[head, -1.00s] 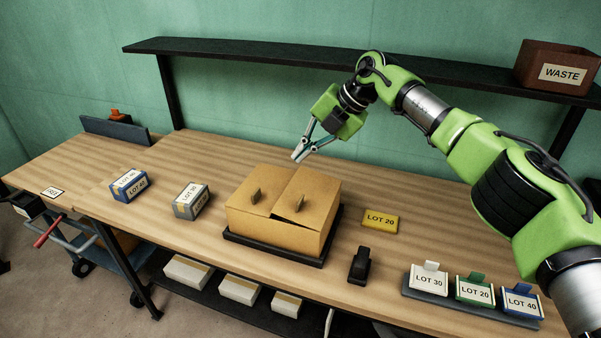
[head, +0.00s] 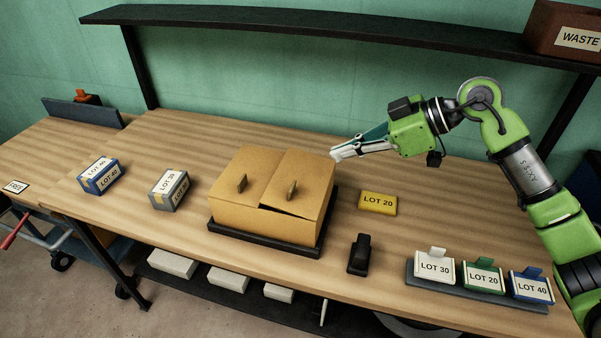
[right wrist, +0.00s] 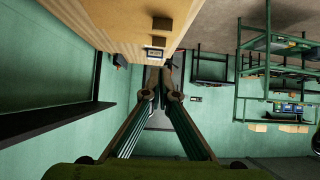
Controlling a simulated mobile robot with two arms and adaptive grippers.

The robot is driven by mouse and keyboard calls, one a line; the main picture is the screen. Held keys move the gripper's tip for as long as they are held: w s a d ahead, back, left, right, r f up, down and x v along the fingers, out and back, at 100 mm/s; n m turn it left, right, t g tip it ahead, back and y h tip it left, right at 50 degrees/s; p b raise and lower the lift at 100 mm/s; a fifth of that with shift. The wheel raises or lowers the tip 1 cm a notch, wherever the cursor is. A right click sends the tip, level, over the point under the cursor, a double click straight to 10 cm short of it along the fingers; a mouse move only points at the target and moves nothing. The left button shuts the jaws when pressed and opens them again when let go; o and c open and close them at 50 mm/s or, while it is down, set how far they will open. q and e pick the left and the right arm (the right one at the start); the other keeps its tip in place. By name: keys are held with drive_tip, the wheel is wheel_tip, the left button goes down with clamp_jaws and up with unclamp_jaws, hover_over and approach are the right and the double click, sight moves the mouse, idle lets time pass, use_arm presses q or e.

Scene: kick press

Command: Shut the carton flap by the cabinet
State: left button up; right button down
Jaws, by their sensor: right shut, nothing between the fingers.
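A brown carton (head: 262,226) stands in a black tray (head: 262,243) on the bench in the head view. Its left flap (head: 245,172) lies flat, with an upright tab. Its right flap (head: 303,175) also has a tab and sits slightly raised, with a dark gap along its front edge. My right gripper (head: 335,155) is shut and empty, pointing left at the carton's back right corner. Whether it touches the carton I cannot tell. Its fingers also show in the right wrist view (right wrist: 161,84). My left gripper is not in view. I cannot make out a cabinet.
A yellow LOT 20 block (head: 378,202) and a black device (head: 359,254) lie right of the carton. A rack (head: 470,290) of lot cards stands front right. A dark shelf (head: 300,29) runs above the back.

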drive_tip(key=p, duration=0.4)
hover_over(303, 199)
drive_tip(key=shift+m, duration=0.3)
wheel_tip(303, 199, down, 8)
drive_tip(key=shift+f, duration=0.8)
